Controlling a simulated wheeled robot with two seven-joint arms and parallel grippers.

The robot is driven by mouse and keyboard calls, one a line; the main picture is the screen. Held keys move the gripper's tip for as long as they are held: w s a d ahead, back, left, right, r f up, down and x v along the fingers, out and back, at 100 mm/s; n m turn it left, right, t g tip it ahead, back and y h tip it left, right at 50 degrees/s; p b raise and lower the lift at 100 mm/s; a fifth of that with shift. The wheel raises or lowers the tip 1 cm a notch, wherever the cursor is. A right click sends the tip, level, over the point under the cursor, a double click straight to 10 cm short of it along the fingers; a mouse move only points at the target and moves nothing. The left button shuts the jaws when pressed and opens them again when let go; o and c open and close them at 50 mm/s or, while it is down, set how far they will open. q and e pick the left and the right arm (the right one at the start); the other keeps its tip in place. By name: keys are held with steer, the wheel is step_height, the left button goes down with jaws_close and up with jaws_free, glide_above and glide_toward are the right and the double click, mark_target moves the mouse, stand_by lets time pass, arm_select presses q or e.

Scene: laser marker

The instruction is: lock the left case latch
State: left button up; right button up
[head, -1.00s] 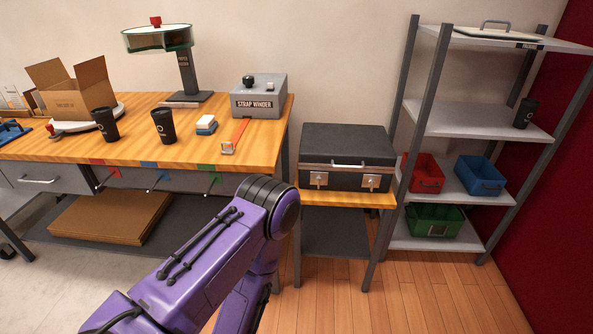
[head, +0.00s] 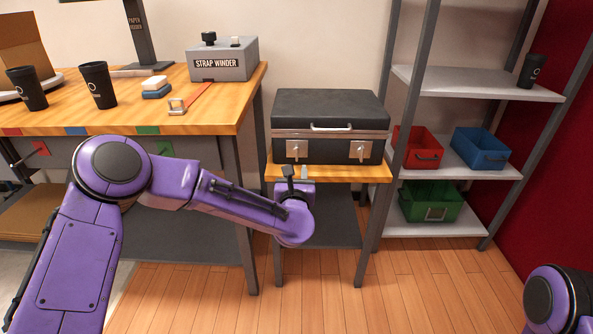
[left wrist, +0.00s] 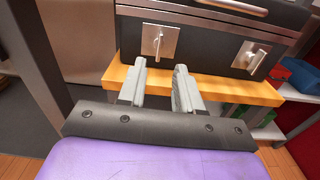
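The dark case (head: 330,108) stands closed on a small wooden-topped stand, its handle facing me. The left case latch (head: 297,150) is a silver plate with a small lever on the case front; it also shows in the left wrist view (left wrist: 159,41), where its lever points roughly downward. The right latch (head: 360,150) also shows in the left wrist view (left wrist: 251,59), its lever tilted. My left gripper (head: 297,172) is just below and in front of the left latch. In the left wrist view its fingers (left wrist: 160,69) are apart with nothing between them, not visibly touching the latch. My right gripper is out of view.
The stand's wooden edge (left wrist: 215,88) lies close beyond my left fingers. The workbench (head: 215,112) is to the left, with a strap winder (head: 222,60). A grey shelf with red (head: 418,147), blue (head: 480,148) and green (head: 430,203) bins stands right of the case.

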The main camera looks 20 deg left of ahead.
mark_target(297, 149)
arm_select(q)
steer(key=x, duration=1)
steer(key=shift+w+r, duration=0.35)
steer(key=shift+r, duration=0.05)
jaws_close()
